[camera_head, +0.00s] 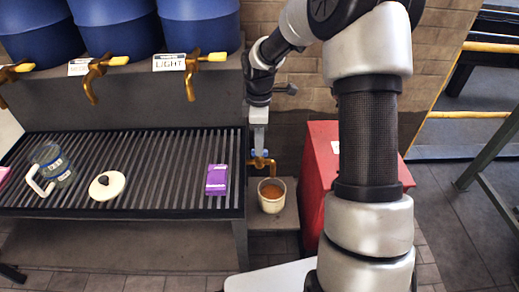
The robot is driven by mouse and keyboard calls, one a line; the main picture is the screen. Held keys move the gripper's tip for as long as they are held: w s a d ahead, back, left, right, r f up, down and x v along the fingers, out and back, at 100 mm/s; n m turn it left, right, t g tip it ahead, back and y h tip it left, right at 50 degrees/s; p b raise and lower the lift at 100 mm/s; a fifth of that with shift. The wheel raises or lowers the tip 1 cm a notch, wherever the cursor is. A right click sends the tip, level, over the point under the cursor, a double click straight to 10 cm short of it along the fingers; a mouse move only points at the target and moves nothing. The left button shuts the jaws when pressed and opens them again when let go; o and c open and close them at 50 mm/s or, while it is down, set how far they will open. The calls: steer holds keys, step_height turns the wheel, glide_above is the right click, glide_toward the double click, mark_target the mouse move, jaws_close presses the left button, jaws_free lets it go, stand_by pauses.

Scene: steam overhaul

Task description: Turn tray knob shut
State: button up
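The tray is a dark slatted drain tray (140,207) on the left. A brass tap (262,164) sticks out at its right end, with small blue parts (266,154) on top that look like its knob. My gripper (259,148) points down right at this knob and covers most of it. The fingers are too small and hidden to tell whether they are open or shut on the knob. A pale pot (272,195) with orange-brown contents stands just below the tap.
A glass jug (53,165), a white lid (107,185) and a purple box (217,180) lie on the tray. Blue barrels (200,23) with brass taps stand above it. A red cabinet (318,170) stands right of the pot, close to my arm.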

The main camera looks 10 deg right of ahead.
steer(key=shift+f, duration=1.2)
jaws_close()
